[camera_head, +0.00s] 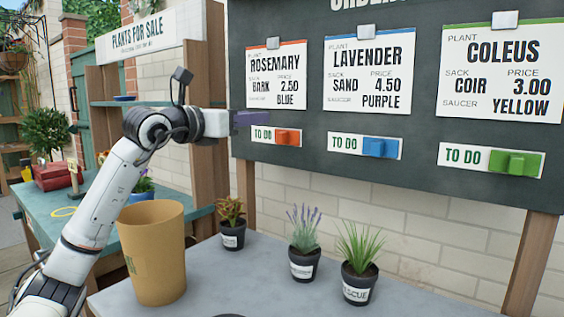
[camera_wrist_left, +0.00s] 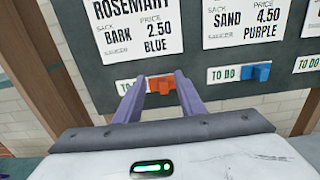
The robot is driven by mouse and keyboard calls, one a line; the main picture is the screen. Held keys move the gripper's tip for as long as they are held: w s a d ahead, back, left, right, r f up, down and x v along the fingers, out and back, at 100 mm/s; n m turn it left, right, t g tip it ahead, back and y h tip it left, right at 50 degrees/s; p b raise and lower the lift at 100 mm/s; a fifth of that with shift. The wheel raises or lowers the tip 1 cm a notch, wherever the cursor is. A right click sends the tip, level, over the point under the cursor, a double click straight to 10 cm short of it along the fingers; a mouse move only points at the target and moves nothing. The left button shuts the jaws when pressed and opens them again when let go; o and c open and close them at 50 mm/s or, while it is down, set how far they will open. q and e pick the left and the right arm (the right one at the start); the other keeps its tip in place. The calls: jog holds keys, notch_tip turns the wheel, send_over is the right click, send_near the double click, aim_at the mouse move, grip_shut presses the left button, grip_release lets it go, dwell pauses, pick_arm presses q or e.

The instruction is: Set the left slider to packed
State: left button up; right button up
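The left slider is a white strip (camera_head: 262,133) under the Rosemary card on the dark board. Its orange knob (camera_head: 287,137) sits at the strip's right end, and "TO DO" shows to the left of it. My left gripper (camera_head: 258,117) is in front of the board, just left of and above the knob in the head view. In the left wrist view, the two purple fingers (camera_wrist_left: 160,82) are spread apart, with the orange knob (camera_wrist_left: 161,84) seen between their tips. I cannot tell whether either finger touches the knob. My right gripper is out of view.
A blue slider knob (camera_head: 380,146) and a green slider knob (camera_head: 516,163) are farther right on the board (camera_head: 310,160). Below, a brown paper sack (camera_head: 155,255) and three potted plants stand on the grey table (camera_head: 225,285). The space before the board is clear.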

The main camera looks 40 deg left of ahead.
pick_arm(q)
jog(key=b, duration=0.3)
send_near(279, 134)
jog(key=s, duration=0.1)
jog(key=w+p, duration=0.1)
jog(key=w, duration=0.2)
jog(key=w+p, duration=0.1)
jog(key=w, duration=0.2)
jog(key=w+a+p, duration=0.1)
jog(key=w, duration=0.2)
jog(key=shift+r, duration=0.1)
jog(key=shift+w+p, duration=0.3)
jog(key=shift+w, duration=0.3)
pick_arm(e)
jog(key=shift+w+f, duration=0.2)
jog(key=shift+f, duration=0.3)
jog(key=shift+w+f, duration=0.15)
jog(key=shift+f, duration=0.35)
pick_arm(q)
grip_shut()
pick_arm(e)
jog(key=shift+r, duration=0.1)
